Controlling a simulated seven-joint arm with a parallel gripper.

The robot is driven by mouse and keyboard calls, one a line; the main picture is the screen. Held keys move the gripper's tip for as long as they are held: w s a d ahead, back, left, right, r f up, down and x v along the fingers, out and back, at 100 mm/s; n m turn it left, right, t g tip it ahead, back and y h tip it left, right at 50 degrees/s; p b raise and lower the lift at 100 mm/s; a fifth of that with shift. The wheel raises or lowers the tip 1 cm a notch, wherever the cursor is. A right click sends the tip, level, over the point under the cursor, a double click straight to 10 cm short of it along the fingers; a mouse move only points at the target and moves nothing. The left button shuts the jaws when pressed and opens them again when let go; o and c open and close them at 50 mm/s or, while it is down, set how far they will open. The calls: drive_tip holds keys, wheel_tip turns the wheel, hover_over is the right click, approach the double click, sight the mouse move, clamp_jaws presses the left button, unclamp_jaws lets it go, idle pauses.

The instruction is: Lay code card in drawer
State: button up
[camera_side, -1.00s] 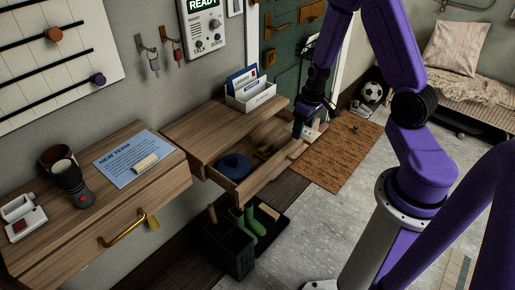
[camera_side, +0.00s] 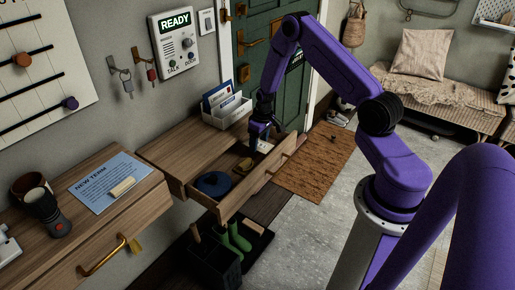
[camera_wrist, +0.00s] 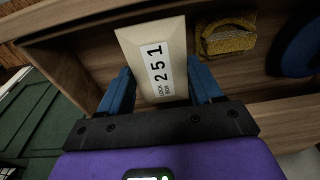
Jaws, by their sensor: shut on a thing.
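In the side view my gripper (camera_side: 262,136) is over the far end of the open drawer (camera_side: 262,178). A pale bit of the card (camera_side: 264,147) shows beside the fingers. In the wrist view the card is over the drawer's interior (camera_wrist: 88,48); I cannot tell if it touches the floor.
A yellow woven item (camera_wrist: 228,40) and a dark blue round item (camera_wrist: 298,48) lie in the drawer, right of the card. A white letter holder (camera_side: 228,112) stands on the bench top. Green boots (camera_side: 236,238) stand below the drawer.

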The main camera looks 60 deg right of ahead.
sight(258, 148)
drive_tip(key=shift+w+d+f, duration=0.1)
drive_tip(key=shift+w+f, duration=0.15)
drive_tip(key=shift+f, duration=0.15)
drive_tip(key=shift+w+f, duration=0.15)
drive_tip(key=shift+f, duration=1.45)
drive_tip(key=shift+f, duration=0.1)
drive_tip(key=o, duration=0.8)
